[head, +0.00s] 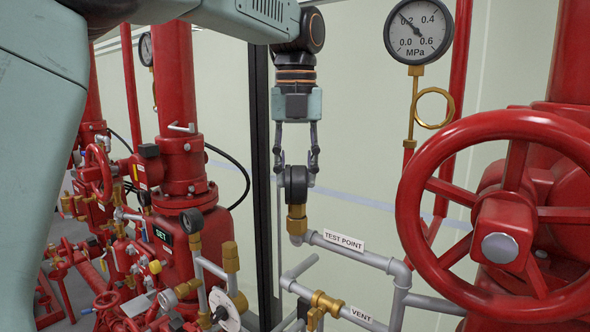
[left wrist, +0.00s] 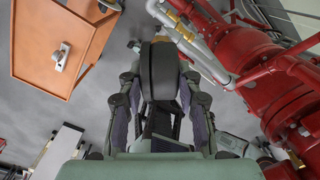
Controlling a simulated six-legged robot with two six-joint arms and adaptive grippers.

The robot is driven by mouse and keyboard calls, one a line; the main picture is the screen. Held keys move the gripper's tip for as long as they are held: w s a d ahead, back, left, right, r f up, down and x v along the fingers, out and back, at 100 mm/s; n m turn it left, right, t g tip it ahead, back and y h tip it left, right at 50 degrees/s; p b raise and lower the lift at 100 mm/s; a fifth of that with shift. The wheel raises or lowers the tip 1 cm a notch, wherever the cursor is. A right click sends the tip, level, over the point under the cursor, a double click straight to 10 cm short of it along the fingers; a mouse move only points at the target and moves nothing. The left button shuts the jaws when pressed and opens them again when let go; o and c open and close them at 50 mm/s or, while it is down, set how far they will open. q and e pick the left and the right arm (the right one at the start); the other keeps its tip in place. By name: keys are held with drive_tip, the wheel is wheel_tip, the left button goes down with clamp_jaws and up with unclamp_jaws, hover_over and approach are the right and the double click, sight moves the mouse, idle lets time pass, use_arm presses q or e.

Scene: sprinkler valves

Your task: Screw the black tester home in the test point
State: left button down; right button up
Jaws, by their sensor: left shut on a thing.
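The black tester (head: 296,184) is a round black gauge-like body, upright, on a brass fitting (head: 297,215). The fitting stands at the end of the grey pipe labelled TEST POINT (head: 343,241). My left gripper (head: 296,175) comes from above, pointing down, and is shut on the tester with a finger on each side. In the left wrist view the tester (left wrist: 160,75) fills the space between the fingers. How deep its thread sits in the test point cannot be told. My right gripper is not in view.
A large red handwheel (head: 500,215) stands close at the right. The VENT pipe (head: 361,314) with a brass valve runs below. Red valves and a second black gauge (head: 191,221) crowd the left.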

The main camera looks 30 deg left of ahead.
use_arm(q)
drive_tip(key=m, duration=0.3)
drive_tip(key=shift+w+r, duration=0.1)
drive_tip(key=shift+r, duration=0.05)
drive_tip(key=c, duration=0.8)
unclamp_jaws()
drive_tip(key=shift+d, duration=0.15)
drive_tip(key=shift+c, duration=0.6)
drive_tip(key=shift+r, duration=1.25)
